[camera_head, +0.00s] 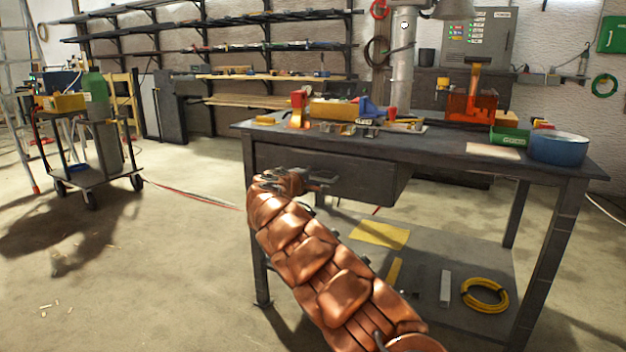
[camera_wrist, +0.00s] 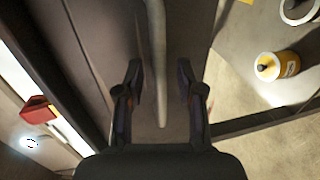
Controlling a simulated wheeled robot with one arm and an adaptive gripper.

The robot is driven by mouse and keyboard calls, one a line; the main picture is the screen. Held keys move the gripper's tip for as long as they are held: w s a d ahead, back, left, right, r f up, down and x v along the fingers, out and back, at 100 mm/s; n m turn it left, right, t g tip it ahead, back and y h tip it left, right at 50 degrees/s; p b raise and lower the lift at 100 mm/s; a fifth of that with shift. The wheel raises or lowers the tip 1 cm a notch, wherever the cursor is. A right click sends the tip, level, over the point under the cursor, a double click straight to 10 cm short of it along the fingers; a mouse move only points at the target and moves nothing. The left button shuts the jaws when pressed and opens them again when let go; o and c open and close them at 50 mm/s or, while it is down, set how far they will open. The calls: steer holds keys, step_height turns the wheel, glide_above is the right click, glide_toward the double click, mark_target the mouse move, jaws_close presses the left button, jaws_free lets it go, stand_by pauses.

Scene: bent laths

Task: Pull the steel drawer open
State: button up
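The steel drawer (camera_head: 350,178) is a dark grey front under the worktop of the dark workbench (camera_head: 262,131). It looks shut or nearly so; I cannot tell exactly. My gripper (camera_head: 322,178) is at the drawer front, partly hidden by my copper-coloured arm in the head view. In the wrist view, the drawer's bar handle (camera_wrist: 157,50) runs down between the two fingers of my gripper (camera_wrist: 160,82). The fingers stand apart with a visible gap on each side of the bar. The drawer face (camera_wrist: 95,35) shows beside it.
The worktop holds several tools, an orange box (camera_head: 470,108) and a blue tape roll (camera_head: 558,148). A lower shelf holds a yellow coil (camera_head: 485,295). A cart (camera_head: 95,178) stands at left. The floor left of the bench is mostly open.

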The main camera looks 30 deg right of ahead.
jaws_close()
stand_by(0.6)
